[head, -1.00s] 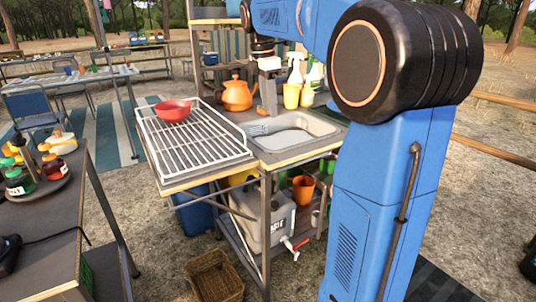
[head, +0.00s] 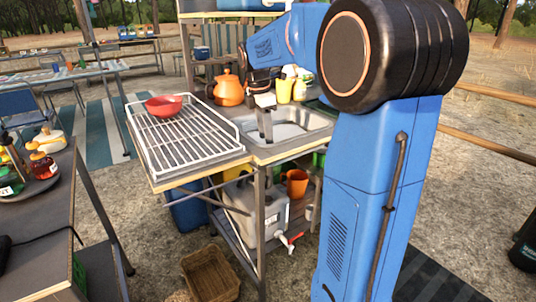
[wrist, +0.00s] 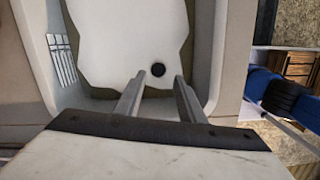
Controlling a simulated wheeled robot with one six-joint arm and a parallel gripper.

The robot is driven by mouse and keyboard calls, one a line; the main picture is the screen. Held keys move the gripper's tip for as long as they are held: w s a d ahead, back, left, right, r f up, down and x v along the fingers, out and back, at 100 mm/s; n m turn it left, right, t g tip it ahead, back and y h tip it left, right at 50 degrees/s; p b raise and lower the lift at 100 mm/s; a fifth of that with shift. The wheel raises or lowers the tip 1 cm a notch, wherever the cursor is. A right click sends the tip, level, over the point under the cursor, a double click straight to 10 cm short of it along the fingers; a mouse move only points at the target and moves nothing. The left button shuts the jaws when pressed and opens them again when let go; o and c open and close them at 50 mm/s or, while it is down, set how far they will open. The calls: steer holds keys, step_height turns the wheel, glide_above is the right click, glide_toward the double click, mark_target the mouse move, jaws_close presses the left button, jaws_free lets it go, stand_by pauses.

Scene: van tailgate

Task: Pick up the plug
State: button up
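A small dark round thing (wrist: 158,69) shows in the wrist view, on the white area inside the sink. It looks like the plug, but I cannot tell it from an open drain hole. In the head view I cannot make it out in the sink basin (head: 290,130). My gripper (wrist: 156,80) is open and empty, pointing down into the sink, with the dark round thing in view between its fingertips. The gap in height is unclear. In the head view my gripper (head: 265,125) is at the left side of the basin.
A white wire rack (head: 185,140) with a red bowl (head: 164,105) stands left of the sink. The sink's rim (wrist: 222,60) lies close around my fingers.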

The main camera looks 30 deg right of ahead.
steer(key=shift+w+d+f, duration=0.1)
steer(key=shift+d+f, duration=0.15)
steer(key=shift+f, duration=1.05)
steer(key=shift+d+f, duration=0.2)
steer(key=shift+f, duration=1.05)
jaws_close()
